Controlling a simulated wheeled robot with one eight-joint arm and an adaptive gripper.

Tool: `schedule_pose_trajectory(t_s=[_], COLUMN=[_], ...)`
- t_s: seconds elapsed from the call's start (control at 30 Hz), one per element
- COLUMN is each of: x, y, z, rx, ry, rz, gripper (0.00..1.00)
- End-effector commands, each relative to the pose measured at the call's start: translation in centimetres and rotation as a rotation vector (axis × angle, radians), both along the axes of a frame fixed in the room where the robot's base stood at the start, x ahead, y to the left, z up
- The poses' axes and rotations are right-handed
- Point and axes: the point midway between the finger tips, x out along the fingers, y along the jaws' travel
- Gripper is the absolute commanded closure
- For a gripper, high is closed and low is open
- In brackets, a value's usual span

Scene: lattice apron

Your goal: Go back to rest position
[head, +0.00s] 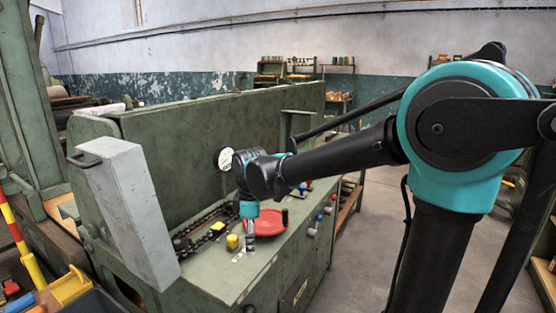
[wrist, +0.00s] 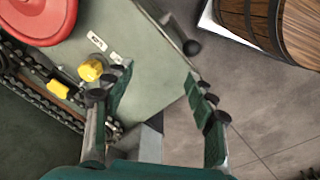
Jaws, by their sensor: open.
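My gripper (head: 250,240) hangs from the dark, teal-jointed arm over the top of the green machine bench (head: 250,272). In the wrist view my gripper (wrist: 157,78) has its two fingers spread wide, with nothing between them but the bench surface and floor behind. The head view shows the fingers small and partly overlapping the red round dish (head: 270,222) behind them. The red dish also shows at the upper left of the wrist view (wrist: 35,18).
A yellow knob (head: 232,242) and a dark chain (head: 190,243) lie left of the gripper. A tall green panel (head: 170,150) stands behind, a grey block (head: 130,215) at left. A wooden barrel (wrist: 265,25) shows in the wrist view.

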Motion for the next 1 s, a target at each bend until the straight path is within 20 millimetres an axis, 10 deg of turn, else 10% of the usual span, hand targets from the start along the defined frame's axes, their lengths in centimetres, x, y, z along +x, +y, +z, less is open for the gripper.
schedule_pose_trajectory(t_s=[0.27,0.6,1.0], x=[-0.5,-6.6,-9.9], y=[-9.9,-23.6,-27.2], z=[-3.4,-9.8,-12.3], rx=[0.073,0.239,0.322], ry=[-0.055,-0.159,-0.201], rz=[-0.478,-1.311,-1.623], gripper=[0.44,0.44,0.44])
